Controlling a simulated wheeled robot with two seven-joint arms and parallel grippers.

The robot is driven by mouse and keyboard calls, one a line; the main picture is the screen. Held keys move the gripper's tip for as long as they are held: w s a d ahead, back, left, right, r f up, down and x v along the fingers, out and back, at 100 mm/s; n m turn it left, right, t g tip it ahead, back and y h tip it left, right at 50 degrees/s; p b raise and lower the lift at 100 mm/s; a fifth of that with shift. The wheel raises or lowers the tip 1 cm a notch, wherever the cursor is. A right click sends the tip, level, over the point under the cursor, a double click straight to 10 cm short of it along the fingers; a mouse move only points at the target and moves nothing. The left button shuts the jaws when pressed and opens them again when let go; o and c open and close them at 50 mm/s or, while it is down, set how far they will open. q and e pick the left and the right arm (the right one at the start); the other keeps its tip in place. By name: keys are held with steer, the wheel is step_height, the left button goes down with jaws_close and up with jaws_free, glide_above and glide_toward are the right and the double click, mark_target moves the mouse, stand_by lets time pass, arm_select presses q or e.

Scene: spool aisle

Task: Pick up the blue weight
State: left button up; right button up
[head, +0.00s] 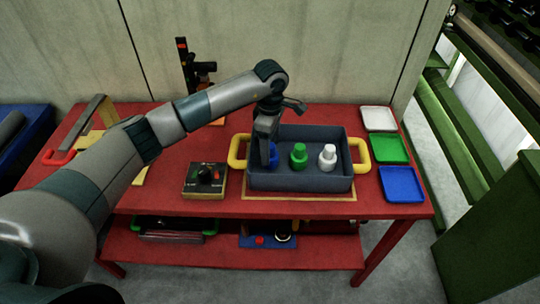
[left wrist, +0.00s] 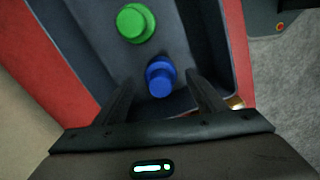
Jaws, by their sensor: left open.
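The blue weight (head: 274,154) stands in the left part of the dark grey tray (head: 300,182), partly hidden by my left gripper in the head view. In the left wrist view the blue weight (left wrist: 160,77) lies just beyond and between the open fingers. My left gripper (head: 268,160) is open and points down over the tray's left end; its fingers (left wrist: 160,92) show on both sides in the left wrist view. I cannot tell whether they touch the weight. My right gripper is not in view.
A green weight (head: 299,156) and a white weight (head: 327,157) stand to the right in the same tray. The tray has yellow handles (head: 361,155). White, green and blue small trays (head: 402,184) lie at the right of the red table (head: 330,212). A control box (head: 205,179) sits left.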

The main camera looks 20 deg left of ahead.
arm_select(q)
steer(key=shift+s+f+p, duration=0.1)
steer(key=shift+f+p, duration=0.25)
step_height(320, 180, down, 3)
steer(key=shift+a+p, duration=0.1)
steer(key=shift+p, duration=0.6)
steer(key=shift+f, duration=0.4)
steer(key=c, duration=1.3)
step_height(320, 180, up, 9)
steer(key=b, duration=0.3)
steer(key=shift+r+b, duration=0.15)
steer(key=shift+b, duration=0.2)
steer(key=shift+r, duration=0.4)
